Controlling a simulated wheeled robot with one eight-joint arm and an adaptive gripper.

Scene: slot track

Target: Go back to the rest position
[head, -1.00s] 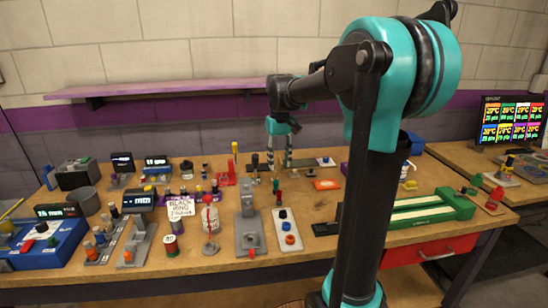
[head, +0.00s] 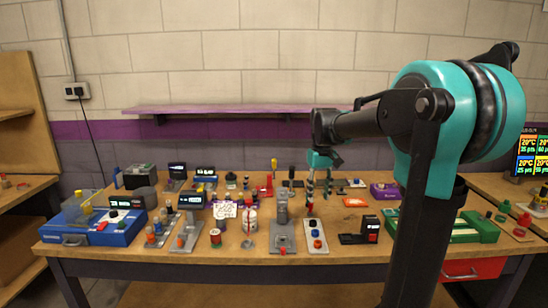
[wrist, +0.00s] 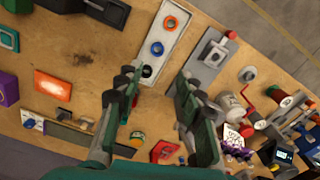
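My gripper (head: 320,190) hangs down over the middle of the workbench (head: 135,258) in the head view, above or behind the light plate (head: 312,240) with a red and a blue ring. In the wrist view my gripper (wrist: 158,105) has its two fingers well apart. Nothing is held between them; the bench top and small parts show through the gap. How high the fingertips are above the bench I cannot tell exactly.
A grey metal fixture (head: 282,235) stands left of the plate. A blue box (head: 112,232) sits at left. A purple shelf (head: 230,109) hangs behind.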

